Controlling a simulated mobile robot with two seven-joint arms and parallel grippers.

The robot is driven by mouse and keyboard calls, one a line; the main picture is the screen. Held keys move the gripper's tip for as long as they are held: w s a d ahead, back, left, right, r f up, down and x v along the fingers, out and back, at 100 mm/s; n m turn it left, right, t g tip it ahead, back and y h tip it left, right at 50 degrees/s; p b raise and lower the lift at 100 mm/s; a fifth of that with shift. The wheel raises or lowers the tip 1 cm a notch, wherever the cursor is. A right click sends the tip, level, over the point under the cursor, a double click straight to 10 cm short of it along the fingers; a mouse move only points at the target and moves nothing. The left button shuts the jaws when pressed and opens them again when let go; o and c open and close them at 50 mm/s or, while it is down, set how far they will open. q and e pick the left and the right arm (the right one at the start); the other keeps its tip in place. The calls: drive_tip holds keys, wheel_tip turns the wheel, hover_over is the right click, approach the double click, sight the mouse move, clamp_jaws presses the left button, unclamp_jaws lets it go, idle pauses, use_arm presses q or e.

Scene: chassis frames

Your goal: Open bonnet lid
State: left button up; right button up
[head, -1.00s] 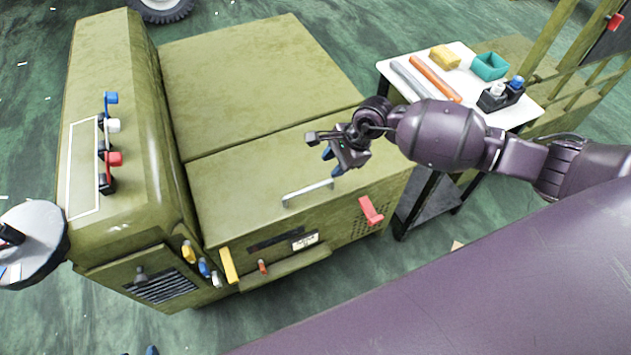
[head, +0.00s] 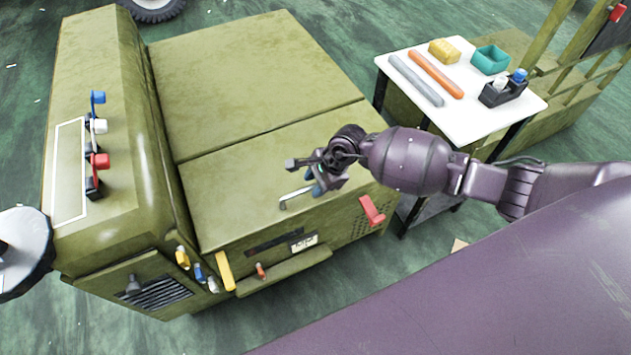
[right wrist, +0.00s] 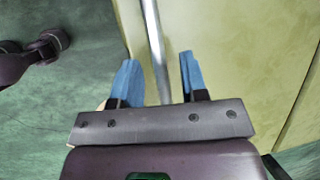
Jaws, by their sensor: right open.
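The bonnet lid (head: 240,190) is the olive-green front panel on top of the chassis, and it lies closed. A silver bar handle (head: 290,199) stands near its front edge, partly hidden by my right gripper. My right gripper (head: 319,184) is open over the handle's right part. In the right wrist view the handle bar (right wrist: 153,40) runs between the two blue fingers of the gripper (right wrist: 158,64), with gaps on both sides. I cannot tell whether the fingers reach down past the bar. A red latch (head: 372,211) sits on the front face, right of the handle. My left gripper is not in view.
A white table (head: 462,122) at the right holds grey and orange rods, a yellow block, a teal bin and a black holder. A taller green housing (head: 115,150) with coloured levers stands left of the lid. A round grey disc (head: 25,235) is at the left edge.

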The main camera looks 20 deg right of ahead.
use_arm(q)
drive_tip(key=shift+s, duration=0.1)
use_arm(e)
drive_tip(key=shift+c, duration=0.4)
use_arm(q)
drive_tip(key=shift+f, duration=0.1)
use_arm(e)
clamp_jaws()
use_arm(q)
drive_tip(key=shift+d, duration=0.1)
use_arm(e)
drive_tip(key=shift+r, duration=0.1)
